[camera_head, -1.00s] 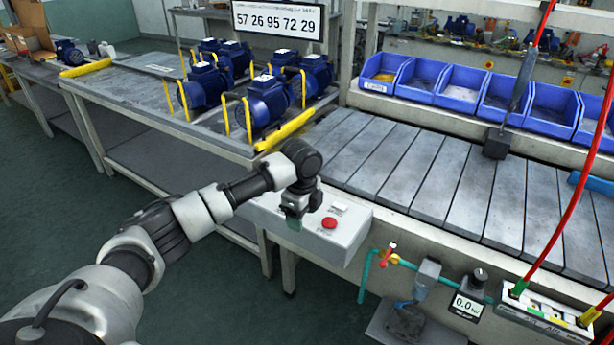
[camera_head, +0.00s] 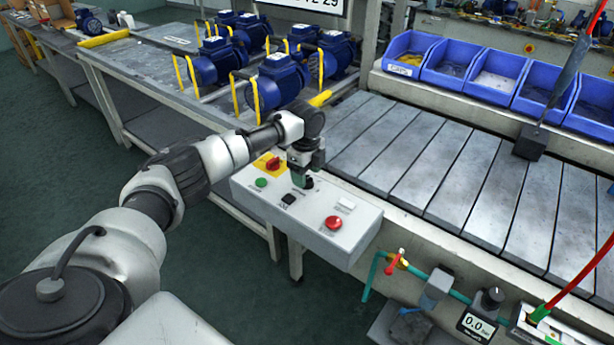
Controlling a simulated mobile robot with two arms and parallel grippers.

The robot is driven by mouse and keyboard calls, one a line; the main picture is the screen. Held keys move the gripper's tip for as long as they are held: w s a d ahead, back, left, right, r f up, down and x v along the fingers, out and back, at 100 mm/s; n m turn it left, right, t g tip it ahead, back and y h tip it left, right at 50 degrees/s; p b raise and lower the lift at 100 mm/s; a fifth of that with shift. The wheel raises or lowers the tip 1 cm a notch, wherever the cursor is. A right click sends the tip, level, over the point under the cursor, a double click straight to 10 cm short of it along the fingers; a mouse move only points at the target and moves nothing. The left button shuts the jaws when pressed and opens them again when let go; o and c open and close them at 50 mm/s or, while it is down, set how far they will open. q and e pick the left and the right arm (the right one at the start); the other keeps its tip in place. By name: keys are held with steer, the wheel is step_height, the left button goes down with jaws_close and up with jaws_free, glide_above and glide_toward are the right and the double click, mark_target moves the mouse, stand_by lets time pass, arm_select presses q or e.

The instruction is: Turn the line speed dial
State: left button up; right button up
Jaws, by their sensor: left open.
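A grey control box (camera_head: 316,226) is fixed at the near left end of the conveyor. My left gripper (camera_head: 301,182) points down over the back middle of its top, open. A small dark round knob (camera_head: 309,185) shows right at the fingertips, partly hidden. It may be the line speed dial, but its label is not readable. I cannot tell whether the fingers are around the knob or just above it. My right gripper is not in view.
The box also carries a red switch on a yellow plate (camera_head: 270,164), a green button (camera_head: 261,183), a black switch (camera_head: 289,198), a red button (camera_head: 334,222) and a white part (camera_head: 346,204). Blue pumps (camera_head: 280,83) stand on the bench behind; the conveyor (camera_head: 440,165) lies right.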

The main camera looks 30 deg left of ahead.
arm_select(q)
steer(key=shift+f, duration=0.8)
steer(key=shift+c, duration=0.5)
steer(key=c, duration=0.8)
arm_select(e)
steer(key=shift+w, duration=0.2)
arm_select(q)
steer(key=shift+r, duration=0.1)
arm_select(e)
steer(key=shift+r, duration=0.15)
